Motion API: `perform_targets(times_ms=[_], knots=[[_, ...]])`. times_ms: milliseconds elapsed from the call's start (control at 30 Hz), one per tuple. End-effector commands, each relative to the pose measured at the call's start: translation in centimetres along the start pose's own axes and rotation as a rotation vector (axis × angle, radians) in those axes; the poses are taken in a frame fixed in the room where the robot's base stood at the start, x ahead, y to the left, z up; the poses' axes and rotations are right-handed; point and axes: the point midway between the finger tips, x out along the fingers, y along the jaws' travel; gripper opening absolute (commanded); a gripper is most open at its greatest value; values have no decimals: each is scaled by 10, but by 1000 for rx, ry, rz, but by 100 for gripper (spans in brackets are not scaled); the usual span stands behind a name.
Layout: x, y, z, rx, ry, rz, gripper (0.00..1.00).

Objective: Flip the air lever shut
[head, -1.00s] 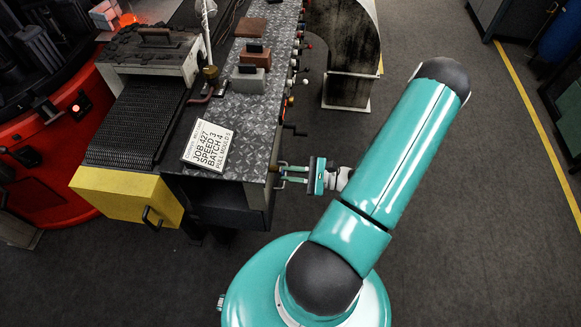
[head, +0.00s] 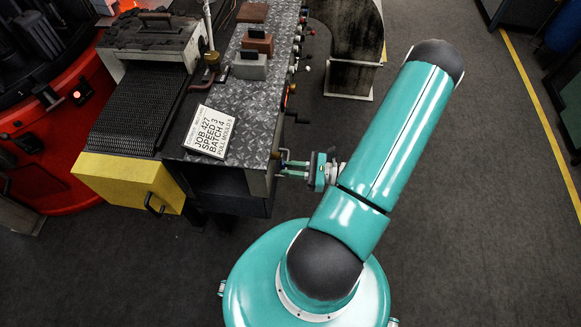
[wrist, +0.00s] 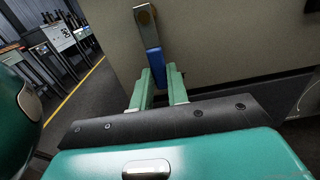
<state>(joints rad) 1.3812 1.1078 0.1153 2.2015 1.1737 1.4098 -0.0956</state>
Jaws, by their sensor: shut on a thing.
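The air lever (wrist: 154,62) shows in the wrist view as a blue handle hanging below a metal plate with a brass-coloured pivot, on a pale cabinet side. The handle points down, roughly upright in the picture. My gripper (wrist: 158,80) is shut on the blue handle, one green finger on each side. The handle's lower end is partly hidden between the fingers. In the head view my gripper (head: 283,168) is at the right side of the bench's front end. The lever is too small to make out there.
A patterned metal bench top (head: 240,120) carries a job sign (head: 209,131) and several blocks. A yellow box (head: 125,183) is at the front left. A dark curved chute (head: 353,50) stands behind. Floor to the right is clear.

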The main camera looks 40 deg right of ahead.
Motion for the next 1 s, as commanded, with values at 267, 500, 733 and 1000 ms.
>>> perform_targets(times_ms=[267, 500, 733, 1000], knots=[[0, 1, 1, 1, -5, 1, 38], [0, 0, 1, 0, -3, 1, 38], [-15, 0, 0, -1, -1, -2, 38], [-72, 0, 0, -1, 0, -3, 38]])
